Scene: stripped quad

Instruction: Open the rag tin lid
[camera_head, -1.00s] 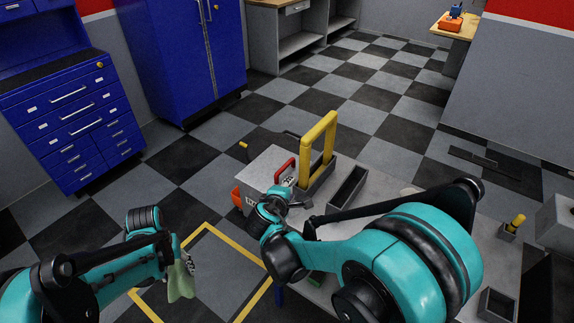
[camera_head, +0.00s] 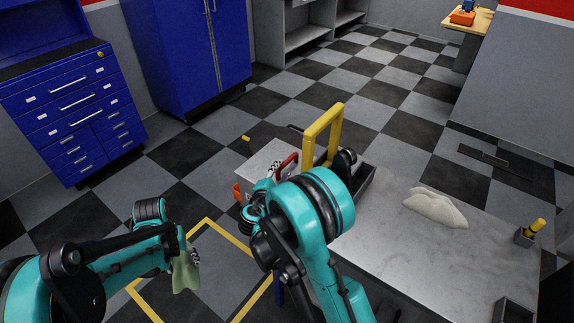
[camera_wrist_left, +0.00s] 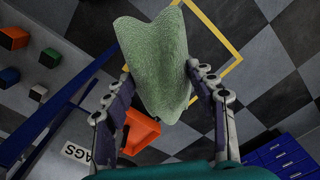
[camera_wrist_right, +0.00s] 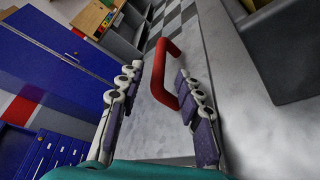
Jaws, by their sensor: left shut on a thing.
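My left gripper (camera_head: 182,248) is shut on a green rag (camera_head: 184,273) that hangs above the floor. The rag (camera_wrist_left: 155,60) fills the space between the fingers in the left wrist view. A red handle (camera_head: 287,165) stands at the far left end of the grey bench, partly hidden by my right arm. My right gripper (camera_head: 268,192) is beside it. In the right wrist view the fingers are apart, with the red handle (camera_wrist_right: 163,75) between and just beyond them, close to the right finger. A label partly reading "AGS" (camera_wrist_left: 91,158) shows in the left wrist view. The lid itself is not clear.
The grey bench (camera_head: 400,250) carries a pale cloth lump (camera_head: 435,207) and a small holder with a yellow handle (camera_head: 530,232). An orange bin (camera_wrist_left: 140,131) is at the bench's left end.

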